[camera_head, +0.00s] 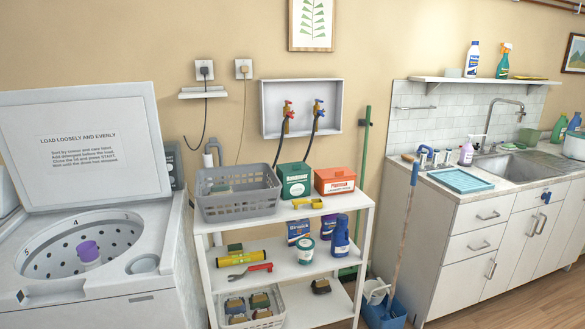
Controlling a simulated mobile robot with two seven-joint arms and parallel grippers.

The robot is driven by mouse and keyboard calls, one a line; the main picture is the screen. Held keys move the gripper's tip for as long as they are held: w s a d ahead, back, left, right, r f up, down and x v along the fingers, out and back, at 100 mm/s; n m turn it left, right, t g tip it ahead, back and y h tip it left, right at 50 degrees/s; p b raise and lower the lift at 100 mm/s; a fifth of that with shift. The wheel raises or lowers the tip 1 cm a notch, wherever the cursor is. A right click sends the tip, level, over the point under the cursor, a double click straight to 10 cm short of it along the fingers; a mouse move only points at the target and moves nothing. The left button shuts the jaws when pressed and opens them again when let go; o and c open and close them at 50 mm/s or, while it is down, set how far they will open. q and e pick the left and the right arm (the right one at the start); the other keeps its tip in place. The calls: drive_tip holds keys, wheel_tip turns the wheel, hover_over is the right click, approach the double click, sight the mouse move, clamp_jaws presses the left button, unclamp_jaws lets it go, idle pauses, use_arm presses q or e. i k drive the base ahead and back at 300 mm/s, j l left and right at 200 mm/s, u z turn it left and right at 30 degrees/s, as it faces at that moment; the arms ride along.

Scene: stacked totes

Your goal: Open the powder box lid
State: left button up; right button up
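A red-orange box (335,182) with a white label stands on the top shelf of the white rack, at its right end. Its top looks closed; the label is too small to read with certainty. A dark green box (294,182) with a pale label stands just left of it, and its top also looks closed. I cannot tell for sure from the labels which one is the powder box. Neither of my grippers is in view, so nothing shows near either box.
A yellow scoop (308,204) lies in front of the boxes, and a grey basket (238,205) stands left of them on the rack (290,216). An open washer (95,260) is at left. A green pole (365,150) and blue bucket (385,313) stand at right.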

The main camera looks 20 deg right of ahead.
sight(295, 166)
drive_tip(key=i+l, duration=0.2)
drive_tip(key=l, duration=0.2)
drive_tip(key=i+l+u, duration=0.15)
drive_tip(key=l, duration=0.3)
drive_tip(key=i+l, duration=0.3)
drive_tip(key=l, duration=0.15)
drive_tip(key=i+l+u, duration=0.15)
drive_tip(key=l, duration=0.25)
drive_tip(key=i+l, duration=0.2)
drive_tip(key=l, duration=0.3)
drive_tip(key=i+l+u, duration=0.15)
drive_tip(key=l, duration=0.3)
drive_tip(key=i+l, duration=0.2)
drive_tip(key=l, duration=0.25)
drive_tip(key=i+l+u, duration=0.15)
drive_tip(key=l, duration=0.35)
